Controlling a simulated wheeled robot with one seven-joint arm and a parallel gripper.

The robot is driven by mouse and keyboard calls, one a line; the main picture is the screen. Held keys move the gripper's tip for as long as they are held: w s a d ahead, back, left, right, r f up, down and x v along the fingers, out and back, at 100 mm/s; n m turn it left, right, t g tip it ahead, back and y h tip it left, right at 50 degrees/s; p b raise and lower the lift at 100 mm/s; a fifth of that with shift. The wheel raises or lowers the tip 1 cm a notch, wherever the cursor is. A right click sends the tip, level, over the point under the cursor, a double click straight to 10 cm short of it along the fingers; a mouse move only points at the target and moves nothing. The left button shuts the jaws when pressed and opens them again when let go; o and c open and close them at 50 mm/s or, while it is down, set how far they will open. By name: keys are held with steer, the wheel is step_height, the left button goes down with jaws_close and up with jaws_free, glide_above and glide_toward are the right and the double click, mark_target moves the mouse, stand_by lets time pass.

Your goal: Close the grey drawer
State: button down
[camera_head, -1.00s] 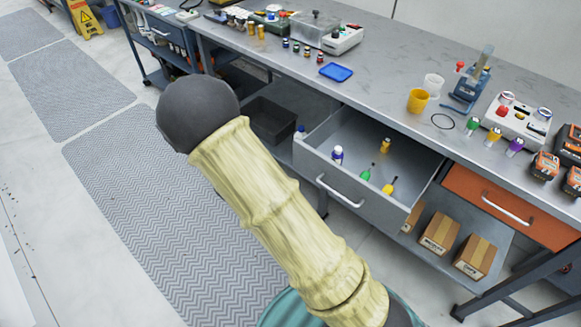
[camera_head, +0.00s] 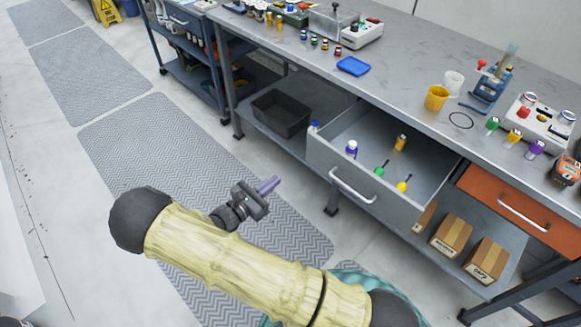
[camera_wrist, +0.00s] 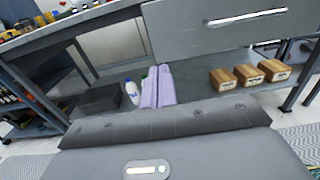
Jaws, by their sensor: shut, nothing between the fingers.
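The grey drawer (camera_head: 361,201) under the workbench stands pulled out, with its silver bar handle (camera_head: 353,185) on the front. In the wrist view my purple fingers (camera_wrist: 158,88) are together, below and left of the drawer front (camera_wrist: 205,28), whose handle shows at upper right.
An orange drawer (camera_head: 515,206) is shut at the right. Below are cardboard boxes (camera_head: 451,235) and a black bin (camera_head: 281,112) on the lower shelf. The bench top (camera_head: 415,75) holds cups and devices. Mats (camera_head: 150,130) cover open floor at left.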

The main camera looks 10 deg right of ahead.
mark_target(311, 153)
steer(key=x, duration=1.3)
steer(key=shift+w+d, duration=0.2)
steer(key=shift+d, duration=0.15)
